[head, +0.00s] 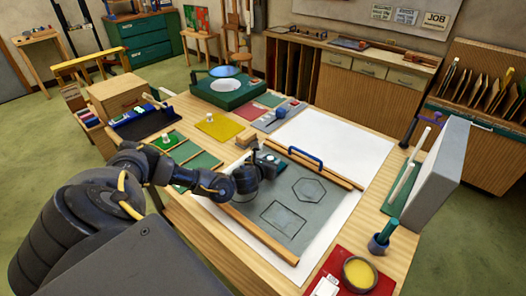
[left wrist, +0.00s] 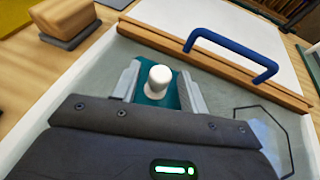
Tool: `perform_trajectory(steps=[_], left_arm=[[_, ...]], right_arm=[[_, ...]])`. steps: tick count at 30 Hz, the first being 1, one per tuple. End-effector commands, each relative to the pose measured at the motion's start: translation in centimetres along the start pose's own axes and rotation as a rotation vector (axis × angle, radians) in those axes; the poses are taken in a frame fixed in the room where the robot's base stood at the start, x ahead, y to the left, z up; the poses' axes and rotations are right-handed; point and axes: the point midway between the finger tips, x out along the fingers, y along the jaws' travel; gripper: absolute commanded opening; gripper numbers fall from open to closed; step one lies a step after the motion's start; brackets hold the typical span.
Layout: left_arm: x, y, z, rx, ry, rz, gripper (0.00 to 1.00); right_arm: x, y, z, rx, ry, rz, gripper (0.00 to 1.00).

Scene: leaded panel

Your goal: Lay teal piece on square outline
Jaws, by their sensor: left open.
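The teal piece (left wrist: 152,98) with an upright white knob (left wrist: 159,76) shows in the left wrist view, over the grey panel. My left gripper (left wrist: 158,88) is open with one finger on each side of the knob. I see a gap beside the knob; I cannot tell whether the fingers touch the piece. In the head view my left gripper (head: 266,163) is over the panel's back left part and mostly hides the piece. The square outline (head: 283,218) is bare on the grey panel (head: 318,214), nearer the front. My right gripper is out of view.
A hexagon outline (head: 309,191) lies beside the square one. Wooden strips edge the panel, the back one with a blue handle (head: 292,155). A yellow sheet (head: 219,126) and green boards (head: 196,156) lie behind left. A red mat with a yellow dish (head: 359,273) is at front right.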

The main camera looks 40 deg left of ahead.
Motion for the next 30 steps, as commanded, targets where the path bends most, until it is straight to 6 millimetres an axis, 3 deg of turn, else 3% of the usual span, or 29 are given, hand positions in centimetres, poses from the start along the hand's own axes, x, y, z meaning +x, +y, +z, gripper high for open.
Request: perform_trajectory(steps=[12, 15, 21, 30], left_arm=[[-8.2, 0.0, -0.5, -0.004, 0.005, -0.004, 0.43], [-9.5, -0.1, -0.3, -0.003, 0.003, -0.004, 0.43], [-10.9, 0.0, -0.1, -0.002, 0.002, 0.0, 0.43], [-11.1, 0.1, -0.1, -0.001, 0.001, 0.001, 0.43]], right_arm=[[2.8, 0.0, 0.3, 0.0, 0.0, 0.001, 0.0], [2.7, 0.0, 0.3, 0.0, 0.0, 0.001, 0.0], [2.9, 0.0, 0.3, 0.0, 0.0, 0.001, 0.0], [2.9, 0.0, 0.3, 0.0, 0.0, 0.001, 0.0]])
